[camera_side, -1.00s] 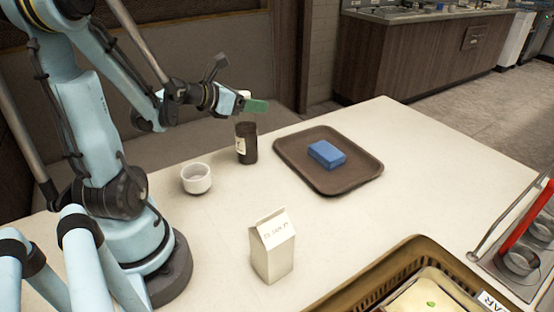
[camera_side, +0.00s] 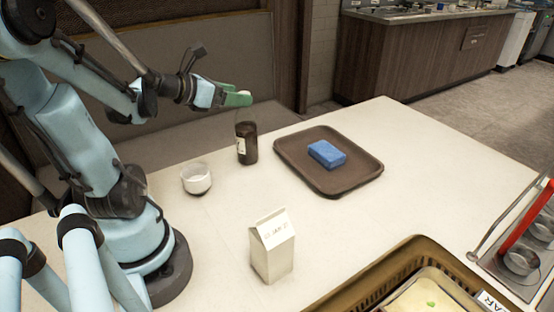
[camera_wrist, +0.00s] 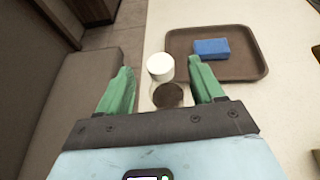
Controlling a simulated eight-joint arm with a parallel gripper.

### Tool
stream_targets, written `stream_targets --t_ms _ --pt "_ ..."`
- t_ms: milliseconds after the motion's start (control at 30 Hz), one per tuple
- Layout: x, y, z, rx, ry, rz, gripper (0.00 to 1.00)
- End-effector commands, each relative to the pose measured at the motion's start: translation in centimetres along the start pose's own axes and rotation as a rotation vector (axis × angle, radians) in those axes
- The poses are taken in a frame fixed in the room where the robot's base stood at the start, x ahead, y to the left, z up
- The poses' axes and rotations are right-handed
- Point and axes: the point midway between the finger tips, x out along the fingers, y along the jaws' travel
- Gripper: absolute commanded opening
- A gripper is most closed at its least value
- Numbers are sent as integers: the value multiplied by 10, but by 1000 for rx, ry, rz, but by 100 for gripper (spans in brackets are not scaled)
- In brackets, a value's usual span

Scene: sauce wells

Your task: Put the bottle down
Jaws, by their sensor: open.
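The bottle (camera_side: 246,145) stands upright on the table, dark in its lower part and clear above, with a pale label on its side. In the wrist view its white cap (camera_wrist: 160,65) and dark lower part (camera_wrist: 169,96) show between the fingers. My gripper (camera_side: 238,99) is at the top of the bottle in the side view. Its green fingers are open, with a gap on each side of the cap in the wrist view (camera_wrist: 158,72). The fingers partly hide the bottle's top in the side view.
A brown tray (camera_side: 335,184) with a blue block (camera_side: 327,154) lies to the right. A white carton (camera_side: 272,250) stands nearer the side camera. Table between carton and tray is clear.

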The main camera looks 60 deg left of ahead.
Motion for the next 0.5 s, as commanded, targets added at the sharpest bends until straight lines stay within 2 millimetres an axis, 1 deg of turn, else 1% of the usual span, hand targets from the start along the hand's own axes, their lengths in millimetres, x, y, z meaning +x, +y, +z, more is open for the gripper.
stream_targets --t_ms 300,500 --pt "-13 -1 30 0 0 0 67" --pt "-19 -1 46 0 0 0 67"
